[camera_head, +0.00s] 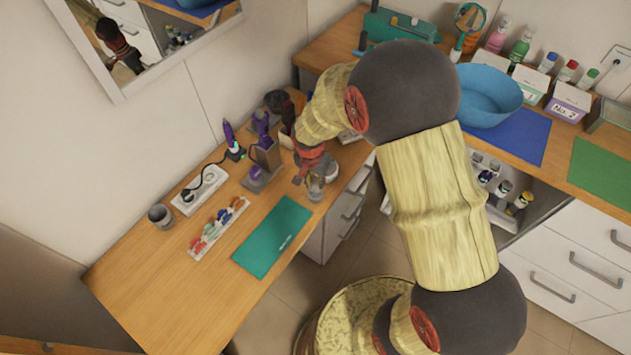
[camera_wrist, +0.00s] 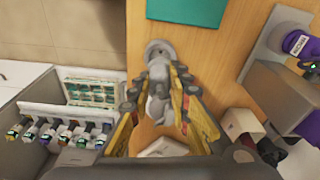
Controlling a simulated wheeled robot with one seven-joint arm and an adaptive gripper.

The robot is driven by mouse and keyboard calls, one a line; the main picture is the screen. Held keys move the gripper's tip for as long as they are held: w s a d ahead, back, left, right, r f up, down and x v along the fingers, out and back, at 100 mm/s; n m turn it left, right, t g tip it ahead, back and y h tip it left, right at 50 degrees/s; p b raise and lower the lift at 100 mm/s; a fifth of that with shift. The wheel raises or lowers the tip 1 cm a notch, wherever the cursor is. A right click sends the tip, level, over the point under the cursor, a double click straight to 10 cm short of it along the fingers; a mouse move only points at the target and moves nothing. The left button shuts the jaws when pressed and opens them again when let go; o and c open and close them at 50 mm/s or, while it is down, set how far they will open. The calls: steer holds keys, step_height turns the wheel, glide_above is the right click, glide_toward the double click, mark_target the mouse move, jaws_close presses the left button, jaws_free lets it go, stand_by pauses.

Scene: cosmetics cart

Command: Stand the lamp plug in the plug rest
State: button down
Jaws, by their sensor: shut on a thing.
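My gripper (camera_head: 309,176) is over the right edge of the wooden desk and points down. In the wrist view its two yellow fingers (camera_wrist: 160,92) are shut on a small grey piece (camera_wrist: 158,88), which looks like the lamp plug. A round grey holder (camera_wrist: 158,50), which looks like the plug rest, shows just beyond the fingertips. In the head view a small grey cylinder (camera_head: 316,190) stands right below my gripper, near the teal mat. The views do not show whether the plug is inside the holder or only above it. My fingers hide part of the plug.
The teal mat (camera_head: 272,238) lies left of my gripper. A grey stand with a purple device (camera_head: 262,165) is close by. A white power strip (camera_head: 200,190) and a grey cup (camera_head: 161,216) are further left. An open drawer of bottles (camera_wrist: 60,130) lies beyond the desk's edge.

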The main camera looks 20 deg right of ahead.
mark_target(315, 187)
steer(key=shift+s+m+b, duration=0.1)
steer(key=shift+m+b, duration=0.85)
steer(key=shift+m, duration=0.15)
steer(key=shift+a, duration=0.15)
stand_by(1.1)
steer(key=shift+f+b, duration=1.65)
steer(key=shift+f, duration=0.1)
steer(key=c, duration=1.6)
jaws_free()
steer(key=shift+r, duration=0.1)
steer(key=r, duration=0.4)
steer(key=a+r, duration=0.1)
steer(key=r, duration=0.2)
steer(key=s+r, duration=0.1)
steer(key=r, duration=0.3)
steer(key=shift+a+r, duration=0.3)
steer(key=shift+r, duration=0.05)
